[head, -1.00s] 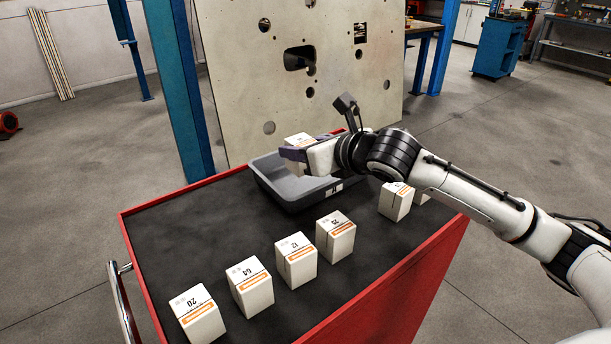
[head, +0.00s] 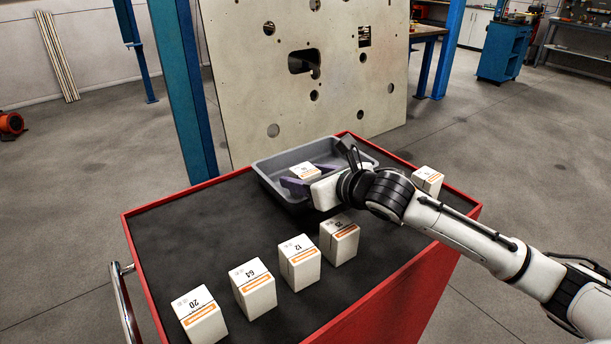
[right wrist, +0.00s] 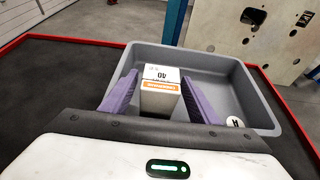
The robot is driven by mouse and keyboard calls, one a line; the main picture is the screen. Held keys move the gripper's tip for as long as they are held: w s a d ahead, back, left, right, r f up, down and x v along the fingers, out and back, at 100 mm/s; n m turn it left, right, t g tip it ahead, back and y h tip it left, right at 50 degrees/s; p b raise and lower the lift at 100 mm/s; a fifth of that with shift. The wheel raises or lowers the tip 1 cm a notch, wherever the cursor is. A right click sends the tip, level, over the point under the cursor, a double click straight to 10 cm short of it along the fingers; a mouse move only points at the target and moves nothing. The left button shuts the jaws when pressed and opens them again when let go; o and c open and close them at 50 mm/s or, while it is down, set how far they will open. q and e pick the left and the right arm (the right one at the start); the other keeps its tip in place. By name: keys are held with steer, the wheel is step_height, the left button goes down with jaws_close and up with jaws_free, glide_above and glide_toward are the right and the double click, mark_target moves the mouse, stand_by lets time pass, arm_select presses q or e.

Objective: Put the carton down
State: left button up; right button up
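The carton (head: 305,171) is a white box with an orange band. It sits inside the grey tray (head: 266,176), upright as far as I can see. In the right wrist view the carton (right wrist: 159,98) reads 40 and stands between the purple fingers of my right gripper (right wrist: 160,77), with narrow gaps on both sides. In the head view my right gripper (head: 302,178) reaches down into the tray, fingers spread around the carton. The carton's base is hidden. The tray (right wrist: 240,90) also shows in the right wrist view. My left gripper is not in view.
Several similar cartons stand in a row along the front of the red cart (head: 160,207), such as carton 20 (head: 199,315) and carton 64 (head: 253,288). Another carton (head: 428,180) stands behind my right arm. A large panel (head: 240,100) rises behind the tray. The cart's left side is clear.

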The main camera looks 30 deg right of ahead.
steer(key=shift+r, duration=0.15)
steer(key=shift+s+r, duration=0.1)
steer(key=shift+s, duration=0.15)
steer(key=v, duration=0.5)
steer(key=b+v, duration=0.1)
steer(key=v, duration=0.4)
steer(key=shift+d, duration=0.25)
steer(key=shift+s+a+r, duration=0.15)
steer(key=shift+s+r, duration=0.15)
steer(key=shift+s, duration=0.35)
stand_by(0.6)
